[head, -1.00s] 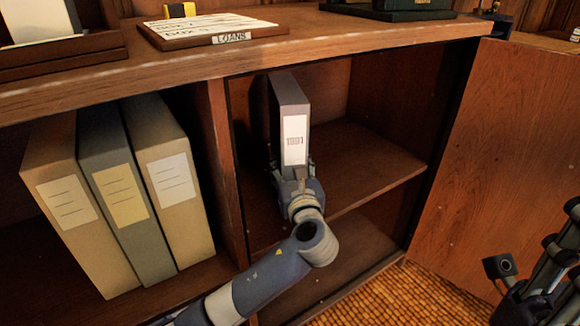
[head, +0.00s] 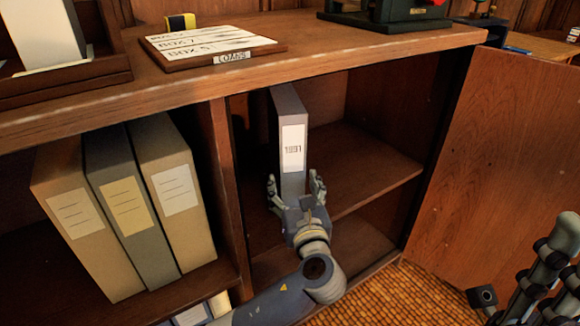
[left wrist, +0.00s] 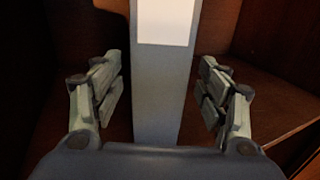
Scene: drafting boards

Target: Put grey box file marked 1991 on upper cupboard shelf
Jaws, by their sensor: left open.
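The grey box file (head: 287,105) stands upright on the upper cupboard shelf (head: 365,165), near the left wall of the open compartment. Its white label faces me; the small marking looks inverted and is hard to read. My left gripper (head: 296,187) is open in front of the file's lower part. In the left wrist view the file (left wrist: 163,95) stands between the two spread fingers (left wrist: 163,92), with a gap on each side. The file's base is hidden behind the gripper. Dark parts of my right arm, perhaps its gripper (head: 515,295), show at the lower right; its jaws are unclear.
A cupboard door (head: 490,165) stands open at the right. A LOANS board (head: 215,45) lies on the cupboard top. The upper shelf is clear right of the grey file.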

